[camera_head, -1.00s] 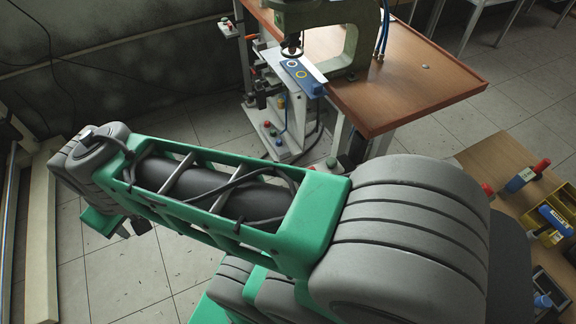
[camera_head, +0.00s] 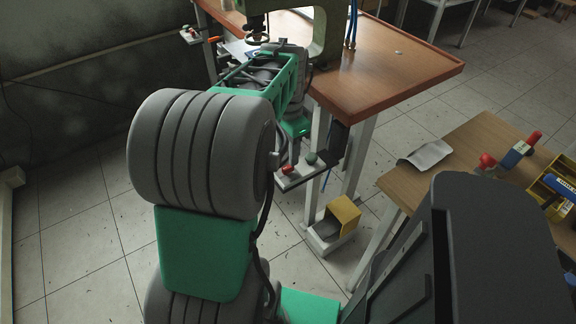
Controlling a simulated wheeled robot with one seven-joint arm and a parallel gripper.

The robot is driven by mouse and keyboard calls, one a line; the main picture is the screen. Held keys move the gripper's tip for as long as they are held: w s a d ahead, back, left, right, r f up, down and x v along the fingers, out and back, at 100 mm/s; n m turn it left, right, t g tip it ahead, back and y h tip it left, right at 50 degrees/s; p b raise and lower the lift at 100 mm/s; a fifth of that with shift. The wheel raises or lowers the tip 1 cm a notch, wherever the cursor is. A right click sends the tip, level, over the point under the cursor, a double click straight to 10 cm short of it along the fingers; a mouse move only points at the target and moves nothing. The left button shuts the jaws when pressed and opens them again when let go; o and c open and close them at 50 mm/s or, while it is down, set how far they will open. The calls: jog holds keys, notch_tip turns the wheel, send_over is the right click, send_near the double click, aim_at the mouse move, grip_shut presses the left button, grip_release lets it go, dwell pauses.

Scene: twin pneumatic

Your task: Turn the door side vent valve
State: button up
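A small valve-like fitting with an orange handle (camera_head: 213,39) shows at the left edge of the press table. A side bracket (camera_head: 191,36) with small red and green knobs is beside it. On the near right side, a second bracket (camera_head: 302,176) carries a red knob (camera_head: 292,170) and a green knob (camera_head: 312,158). I cannot tell which of these fittings is the door side vent valve. My arm reaches from the lower left up to the table's front. My gripper cannot be made out; the arm's far end is largely hidden behind its own links.
The wooden press table (camera_head: 400,65) carries a pale green press frame (camera_head: 325,35). A yellow foot pedal housing (camera_head: 345,212) stands on the floor below. A wooden workbench (camera_head: 450,150) at right holds a grey sheet (camera_head: 425,155) and a yellow bin (camera_head: 545,190).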

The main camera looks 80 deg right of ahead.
aim_at(288, 166)
notch_tip(288, 166, down, 5)
jog(key=shift+c, duration=0.3)
grip_shut()
dwell(0.4)
